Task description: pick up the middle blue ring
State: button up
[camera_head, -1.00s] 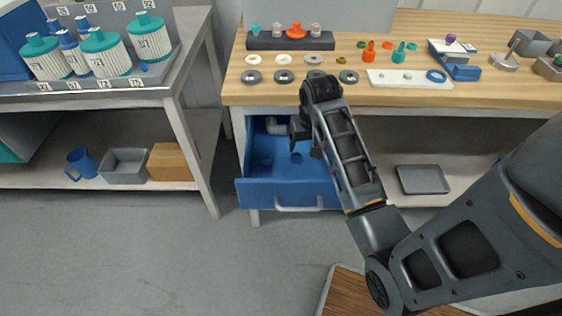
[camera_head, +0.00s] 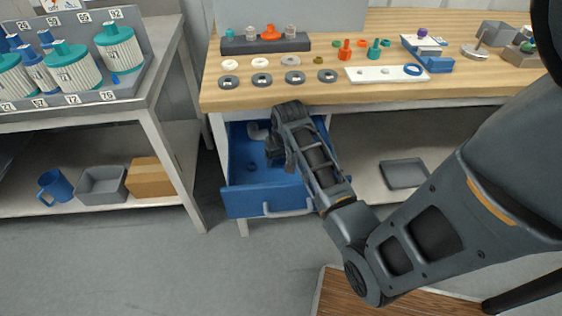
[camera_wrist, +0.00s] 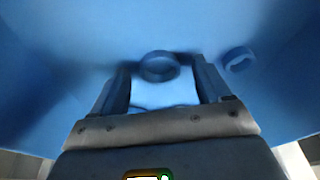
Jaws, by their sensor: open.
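Blue rings lie in the open blue drawer (camera_head: 262,203). In the wrist view, one blue ring (camera_wrist: 159,66) lies ahead, between the tips of my gripper (camera_wrist: 164,76), which is open with nothing held. A second blue ring (camera_wrist: 239,59) lies to the right, outside the fingers.
The drawer walls stand close around my gripper. The wooden bench top (camera_head: 330,97) overhangs the drawer and holds several grey and white rings. A shelf with a grey tray (camera_head: 405,173) is to the right.

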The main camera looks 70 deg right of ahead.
jog(key=shift+c, duration=0.2)
jog(key=c, duration=1.1)
jog(key=shift+o, duration=0.2)
jog(key=shift+r, duration=0.1)
